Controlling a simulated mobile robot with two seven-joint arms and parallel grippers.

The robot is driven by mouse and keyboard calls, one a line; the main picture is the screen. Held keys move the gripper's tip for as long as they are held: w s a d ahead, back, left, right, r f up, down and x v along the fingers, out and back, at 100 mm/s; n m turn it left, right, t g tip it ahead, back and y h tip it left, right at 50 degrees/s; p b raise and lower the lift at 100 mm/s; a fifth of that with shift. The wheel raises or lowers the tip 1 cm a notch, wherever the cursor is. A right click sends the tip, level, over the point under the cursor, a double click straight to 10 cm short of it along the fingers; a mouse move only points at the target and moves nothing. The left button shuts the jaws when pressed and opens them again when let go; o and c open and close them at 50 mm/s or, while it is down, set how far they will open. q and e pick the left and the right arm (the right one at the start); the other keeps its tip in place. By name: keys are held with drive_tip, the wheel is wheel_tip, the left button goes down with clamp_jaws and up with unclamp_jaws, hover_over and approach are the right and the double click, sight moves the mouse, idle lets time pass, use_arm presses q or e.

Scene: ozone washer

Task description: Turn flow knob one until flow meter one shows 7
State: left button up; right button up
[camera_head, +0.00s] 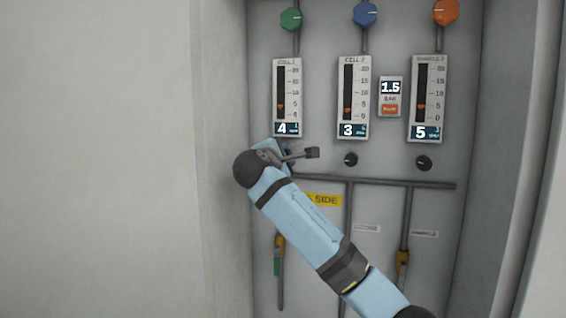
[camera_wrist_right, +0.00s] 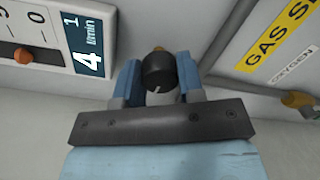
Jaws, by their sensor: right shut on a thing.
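Flow meter one (camera_head: 287,97) is the leftmost meter, labelled CELL 1, and its display reads 4, with the orange float low in the scale. Part of it shows in the right wrist view (camera_wrist_right: 88,50), also with a 4. My right gripper (camera_head: 282,152) is at the panel just below this meter. In the right wrist view, flow knob one (camera_wrist_right: 158,72), black with a white mark, sits between the two blue fingers of my right gripper (camera_wrist_right: 158,84), which are shut on it. In the head view my gripper hides this knob. My left gripper is not in view.
The middle meter (camera_head: 353,97) reads 3 and the right one (camera_head: 426,98) reads 5, each with a black knob below. A small display (camera_head: 390,88) reads 1.5. Pipes and valves run below the knobs. A cabinet wall stands close on the left.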

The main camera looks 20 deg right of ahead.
drive_tip(key=m+b, duration=0.1)
drive_tip(key=m, duration=0.1)
drive_tip(key=shift+f+m, duration=0.15)
drive_tip(key=shift+m, duration=0.15)
drive_tip(key=m+b, duration=0.1)
drive_tip(key=m, duration=0.1)
drive_tip(key=shift+m+y+b, duration=0.3)
drive_tip(key=shift+m, duration=0.8)
drive_tip(key=shift+r+b, duration=0.2)
drive_tip(key=shift+b, duration=0.1)
drive_tip(key=o, duration=0.9)
